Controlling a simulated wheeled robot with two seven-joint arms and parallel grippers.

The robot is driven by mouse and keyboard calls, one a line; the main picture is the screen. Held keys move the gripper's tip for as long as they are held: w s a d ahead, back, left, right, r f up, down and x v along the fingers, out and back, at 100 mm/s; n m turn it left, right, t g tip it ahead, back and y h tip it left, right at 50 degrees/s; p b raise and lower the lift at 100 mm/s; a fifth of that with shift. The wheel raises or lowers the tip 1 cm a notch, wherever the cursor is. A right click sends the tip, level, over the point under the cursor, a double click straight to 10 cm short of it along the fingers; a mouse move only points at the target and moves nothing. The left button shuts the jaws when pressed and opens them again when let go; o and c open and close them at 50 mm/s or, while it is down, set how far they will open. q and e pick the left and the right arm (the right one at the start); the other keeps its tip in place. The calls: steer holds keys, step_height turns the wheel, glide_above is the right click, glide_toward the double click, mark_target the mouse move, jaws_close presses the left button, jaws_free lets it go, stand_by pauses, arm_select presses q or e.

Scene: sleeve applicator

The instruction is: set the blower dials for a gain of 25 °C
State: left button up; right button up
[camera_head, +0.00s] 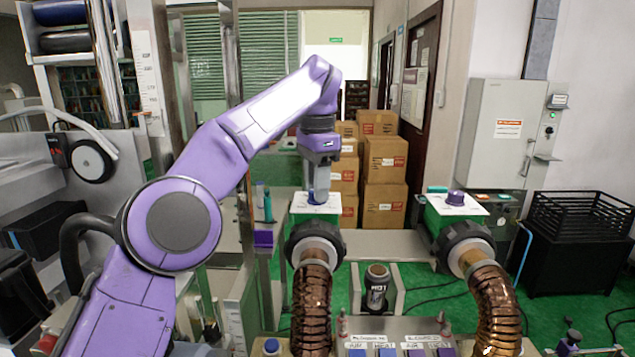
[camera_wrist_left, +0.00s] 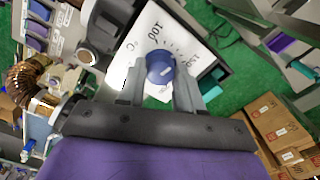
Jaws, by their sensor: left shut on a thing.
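The left blower (camera_head: 322,212) has a white sloped top with a blue dial (camera_head: 318,197). My left gripper (camera_head: 319,185) points straight down and is shut on this blue dial. In the left wrist view the blue dial (camera_wrist_left: 160,68) sits between the two grey fingers, on a white scale plate (camera_wrist_left: 143,40) printed with 100, 150 and °C. The dial's exact setting is too small to read. The right blower (camera_head: 458,212) has a purple dial (camera_head: 456,197) on its white top, with no gripper near it. My right gripper is not in view.
Ribbed copper hoses (camera_head: 312,300) run from the blowers' fronts. A dark canister (camera_head: 377,285) stands between them. A front panel (camera_head: 395,328) carries AIR and HEAT labels with blue and purple parts. Cardboard boxes (camera_head: 385,170) are stacked behind. A black crate (camera_head: 580,215) stands right.

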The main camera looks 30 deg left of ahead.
arm_select(q)
steer(key=m+p, duration=0.1)
steer(key=m, duration=0.4)
steer(key=shift+m, duration=0.3)
steer(key=m+p, duration=0.1)
steer(key=m, duration=0.3)
steer(key=shift+r+m+p, duration=0.1)
steer(key=shift+m+p, duration=0.2)
steer(key=shift+p, duration=0.1)
steer(key=m+p, duration=0.2)
steer(key=m, duration=0.3)
steer(key=m+p, duration=0.3)
steer(key=m, duration=0.2)
steer(key=shift+m, duration=0.4)
steer(key=m+p, duration=0.1)
steer(key=m, duration=0.2)
steer(key=shift+m, duration=0.3)
steer(key=m, duration=1.4)
steer(key=shift+m, duration=0.3)
